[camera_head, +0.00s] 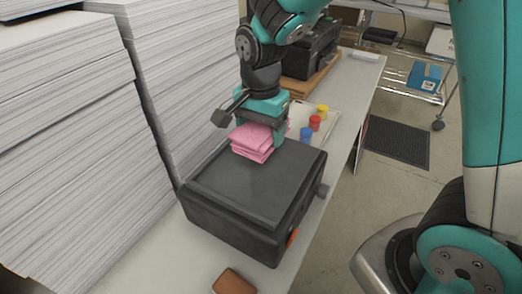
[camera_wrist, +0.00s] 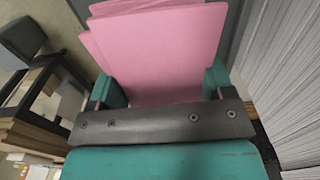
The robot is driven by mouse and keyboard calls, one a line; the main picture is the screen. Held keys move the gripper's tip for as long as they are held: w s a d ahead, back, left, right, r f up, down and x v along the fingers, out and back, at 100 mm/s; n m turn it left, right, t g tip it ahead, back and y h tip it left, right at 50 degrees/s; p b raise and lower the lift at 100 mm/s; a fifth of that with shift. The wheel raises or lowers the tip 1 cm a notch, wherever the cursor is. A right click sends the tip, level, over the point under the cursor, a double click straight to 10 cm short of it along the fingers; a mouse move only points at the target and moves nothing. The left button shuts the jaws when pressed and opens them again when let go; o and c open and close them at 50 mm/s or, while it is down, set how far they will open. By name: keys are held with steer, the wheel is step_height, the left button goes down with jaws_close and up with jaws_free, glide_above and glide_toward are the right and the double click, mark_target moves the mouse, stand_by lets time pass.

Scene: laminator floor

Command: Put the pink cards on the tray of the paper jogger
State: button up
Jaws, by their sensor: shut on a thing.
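The pink cards (camera_head: 252,142) are a small stack with uneven, fanned edges. My gripper (camera_head: 264,132) is shut on them from above. They hang at the far edge of the flat top of a dark grey machine (camera_head: 258,185); I cannot tell whether they touch it. In the wrist view the pink cards (camera_wrist: 163,55) stick out beyond the teal fingers (camera_wrist: 164,88), one on each side. A second black machine (camera_head: 310,50) stands on a wooden board farther back. I cannot tell for sure which machine is the paper jogger.
Tall white paper stacks (camera_head: 190,75) line the left side, close to my gripper. A pale tray (camera_head: 325,125) with blue, red and yellow jars lies behind the dark grey machine. A brown block (camera_head: 234,281) lies on the bench in front. Open floor is to the right.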

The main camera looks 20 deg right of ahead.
mark_target(261, 165)
steer(key=shift+f+p, duration=0.4)
steer(key=shift+f, duration=3.15)
steer(key=shift+f, duration=0.2)
steer(key=o, duration=1.1)
steer(key=shift+r, duration=0.1)
step_height(261, 165, up, 12)
steer(key=shift+f+b, duration=0.2)
steer(key=shift+b, duration=0.55)
steer(key=shift+s+r, duration=0.2)
steer(key=shift+r, duration=0.15)
steer(key=s+a+r+n+y, duration=0.1)
steer(key=s+n, duration=0.5)
steer(key=s+a+r+n+y, duration=0.1)
steer(key=s+a+n, duration=0.1)
steer(key=s+n, duration=0.4)
steer(key=s+a+r+n+y, duration=0.1)
steer(key=s+r+n+y, duration=0.1)
steer(key=s+n, duration=0.4)
steer(key=shift+s+a, duration=0.15)
steer(key=shift+a, duration=0.1)
